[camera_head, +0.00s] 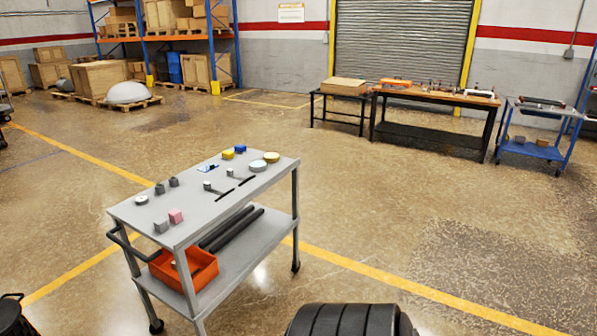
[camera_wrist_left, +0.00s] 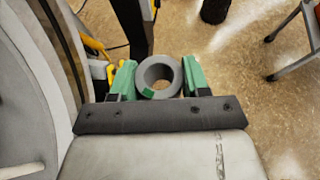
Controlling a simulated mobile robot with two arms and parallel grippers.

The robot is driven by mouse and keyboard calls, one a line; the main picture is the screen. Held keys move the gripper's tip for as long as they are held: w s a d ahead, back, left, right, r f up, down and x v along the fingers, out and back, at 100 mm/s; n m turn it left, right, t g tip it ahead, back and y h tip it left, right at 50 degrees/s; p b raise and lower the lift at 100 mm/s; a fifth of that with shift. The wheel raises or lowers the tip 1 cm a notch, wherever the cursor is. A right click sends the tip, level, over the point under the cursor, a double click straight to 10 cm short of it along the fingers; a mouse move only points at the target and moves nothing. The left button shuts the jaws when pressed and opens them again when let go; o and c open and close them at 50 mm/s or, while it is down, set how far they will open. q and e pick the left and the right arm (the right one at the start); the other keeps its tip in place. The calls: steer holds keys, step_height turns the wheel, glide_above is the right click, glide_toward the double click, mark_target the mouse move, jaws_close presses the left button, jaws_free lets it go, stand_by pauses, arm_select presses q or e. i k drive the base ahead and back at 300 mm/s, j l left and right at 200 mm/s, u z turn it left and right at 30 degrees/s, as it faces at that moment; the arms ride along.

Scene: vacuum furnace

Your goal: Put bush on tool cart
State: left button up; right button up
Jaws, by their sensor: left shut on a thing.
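The bush (camera_wrist_left: 160,75) is a grey ring with a green patch on its near edge. In the left wrist view it sits between the green fingers of my left gripper (camera_wrist_left: 158,78), which are shut on it. The floor shows beyond it. The grey tool cart (camera_head: 140,213) stands in the near left of the head view, with a flat top and a lower shelf. Neither gripper shows in the head view, and my right gripper is in no view.
Small blocks, discs and thin tools lie spread on the cart top, with bare patches between. An orange bin (camera_head: 205,270) sits on its lower shelf. A workbench (camera_head: 430,97) and a blue cart (camera_head: 530,152) stand farther back. Open floor surrounds the grey cart.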

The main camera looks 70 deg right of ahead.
mark_target(185, 178)
steer(key=i+l+z, duration=0.4)
steer(key=l, duration=0.2)
steer(key=i+l+z, duration=0.25)
steer(key=l+z, duration=0.2)
steer(key=l, duration=0.15)
steer(key=i+l+z, duration=0.8)
steer(key=i+l, duration=0.15)
steer(key=i, duration=0.35)
steer(key=i+l, duration=0.15)
steer(key=i, duration=0.35)
steer(key=i+l, duration=0.15)
steer(key=i, duration=0.35)
steer(key=k+z, duration=0.05)
